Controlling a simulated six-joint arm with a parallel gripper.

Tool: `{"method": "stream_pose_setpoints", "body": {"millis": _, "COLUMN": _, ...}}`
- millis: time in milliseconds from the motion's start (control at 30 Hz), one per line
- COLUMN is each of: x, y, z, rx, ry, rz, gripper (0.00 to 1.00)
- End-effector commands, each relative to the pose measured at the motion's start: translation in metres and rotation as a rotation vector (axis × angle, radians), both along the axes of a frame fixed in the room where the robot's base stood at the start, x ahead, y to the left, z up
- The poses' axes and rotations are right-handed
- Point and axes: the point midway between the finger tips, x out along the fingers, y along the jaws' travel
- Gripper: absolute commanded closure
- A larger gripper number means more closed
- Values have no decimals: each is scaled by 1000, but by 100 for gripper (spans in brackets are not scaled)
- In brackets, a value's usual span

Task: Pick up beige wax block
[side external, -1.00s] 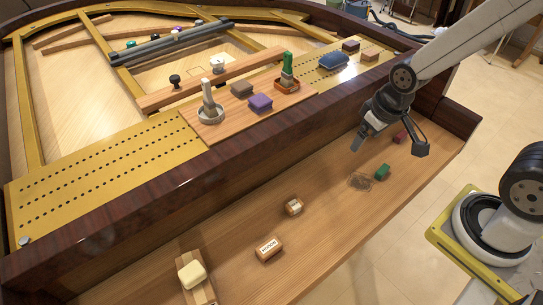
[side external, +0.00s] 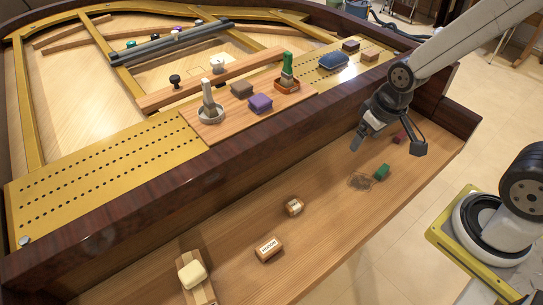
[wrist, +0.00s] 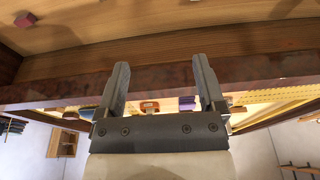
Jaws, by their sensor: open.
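The beige wax block (side external: 192,274) is a pale cream block with rounded edges. It sits on a small wooden board (side external: 207,293) at the lower left of the wooden shelf, in the side view. My gripper (side external: 388,147) is over the far right end of the shelf, well apart from the block. In the wrist view my gripper (wrist: 162,66) is open, with nothing between its two fingers. The beige block is not seen in the wrist view.
On the shelf are a labelled wooden block (side external: 268,249), a small banded block (side external: 294,207), a brown tangle (side external: 361,181), a green block (side external: 381,172) and a dark red block (side external: 401,137). The dark piano rim (side external: 200,191) rises behind. Bare shelf lies between the pieces.

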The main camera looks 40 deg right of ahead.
Motion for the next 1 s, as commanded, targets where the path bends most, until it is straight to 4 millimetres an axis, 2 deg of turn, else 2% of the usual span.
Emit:
{"method": "stream_pose_setpoints", "body": {"millis": 367, "x": 18, "y": -1, "z": -31, "rx": 107, "ry": 183, "rz": -212, "gripper": 12}}
{"method": "stream_pose_setpoints", "body": {"millis": 1000, "x": 58, "y": 11, "z": -120, "rx": 439, "ry": 591, "rz": -707, "gripper": 12}}
